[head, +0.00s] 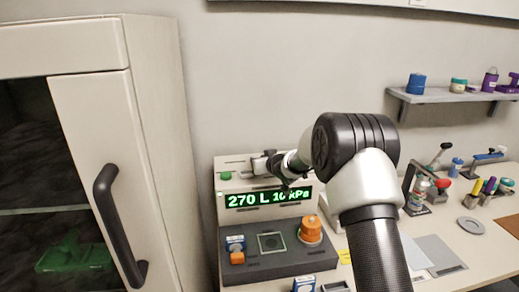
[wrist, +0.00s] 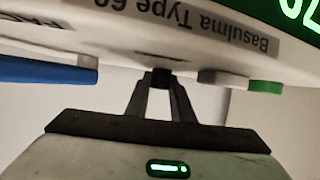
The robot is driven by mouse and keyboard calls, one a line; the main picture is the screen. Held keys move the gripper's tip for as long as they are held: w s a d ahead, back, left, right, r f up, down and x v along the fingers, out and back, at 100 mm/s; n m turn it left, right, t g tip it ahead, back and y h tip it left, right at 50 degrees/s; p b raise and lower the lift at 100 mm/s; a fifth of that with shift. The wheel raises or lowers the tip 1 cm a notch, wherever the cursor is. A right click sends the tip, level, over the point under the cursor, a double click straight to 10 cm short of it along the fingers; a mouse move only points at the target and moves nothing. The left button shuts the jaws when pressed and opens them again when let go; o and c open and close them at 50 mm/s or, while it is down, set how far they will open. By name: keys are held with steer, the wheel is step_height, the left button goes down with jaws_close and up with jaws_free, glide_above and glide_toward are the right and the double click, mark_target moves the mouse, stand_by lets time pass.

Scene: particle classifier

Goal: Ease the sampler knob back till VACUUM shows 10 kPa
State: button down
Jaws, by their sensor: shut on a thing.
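The sampler (head: 240,187) is a pale box with a green display (head: 268,198) on its front. The display reads 270 L and, partly covered by my arm, what looks like 10 kPa. In the wrist view the sampler's label side (wrist: 110,30) shows upside down. My gripper (wrist: 160,84) is shut on a small dark knob (wrist: 160,74) at the sampler's edge. In the head view my gripper (head: 262,164) is at the sampler's top, and my wrist hides the knob.
A green button (head: 224,175) is left of my gripper. A cabinet (head: 110,130) stands at left. A shelf (head: 450,97) and several tools are at right.

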steer(key=shift+f, duration=0.2)
steer(key=c, duration=1.5)
jaws_free()
steer(key=shift+c, duration=0.2)
steer(key=shift+r, duration=0.1)
steer(key=shift+s+d+r, duration=0.15)
steer(key=shift+s+r, duration=0.05)
steer(key=shift+s, duration=0.05)
steer(key=v, duration=1.6)
steer(key=shift+s+d, duration=0.3)
steer(key=shift+s, duration=0.05)
